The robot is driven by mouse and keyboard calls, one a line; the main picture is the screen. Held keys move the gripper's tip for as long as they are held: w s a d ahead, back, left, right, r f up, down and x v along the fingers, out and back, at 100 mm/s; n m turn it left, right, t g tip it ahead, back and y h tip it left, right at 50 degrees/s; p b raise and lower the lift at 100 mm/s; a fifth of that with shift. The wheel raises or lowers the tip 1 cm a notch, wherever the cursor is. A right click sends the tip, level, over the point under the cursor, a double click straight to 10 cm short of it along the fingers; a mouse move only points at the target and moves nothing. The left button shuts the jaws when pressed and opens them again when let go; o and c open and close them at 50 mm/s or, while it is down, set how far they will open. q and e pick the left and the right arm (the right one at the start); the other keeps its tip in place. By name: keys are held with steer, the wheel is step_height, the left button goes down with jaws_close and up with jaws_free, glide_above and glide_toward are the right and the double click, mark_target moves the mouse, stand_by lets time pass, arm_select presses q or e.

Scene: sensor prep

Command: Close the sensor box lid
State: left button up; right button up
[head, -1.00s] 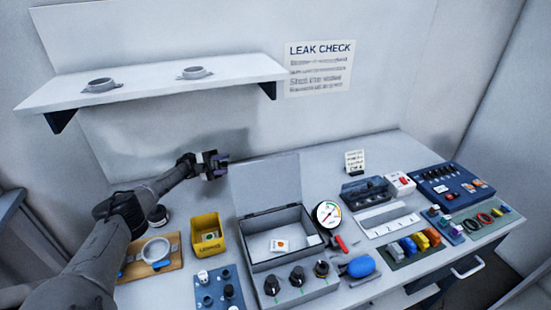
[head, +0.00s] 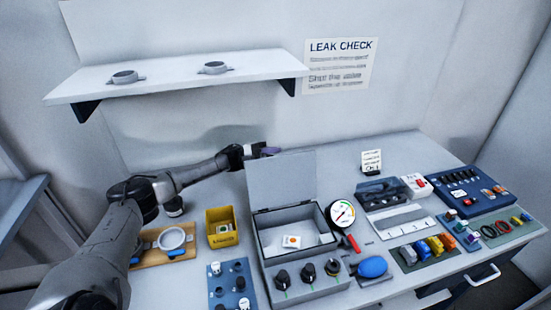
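The grey sensor box (head: 263,236) stands on the bench with several black knobs along its front. Its lid (head: 281,179) is open and stands upright at the back edge. A small white item with an orange mark (head: 291,241) lies inside the box. My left gripper (head: 268,151) is behind the top left corner of the lid, at about the height of its upper edge. The lid hides part of the gripper, so I cannot tell whether its fingers are open or touch the lid. My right gripper is not in view.
A yellow bin (head: 222,239) and a wooden board with a ring clamp (head: 150,258) stand left of the box. A round gauge (head: 342,213) and a blue bulb (head: 373,267) are at its right. A shelf (head: 200,84) hangs above the bench.

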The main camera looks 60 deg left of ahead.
arm_select(q)
steer(key=shift+w+d, duration=0.15)
jaws_close()
stand_by(0.4)
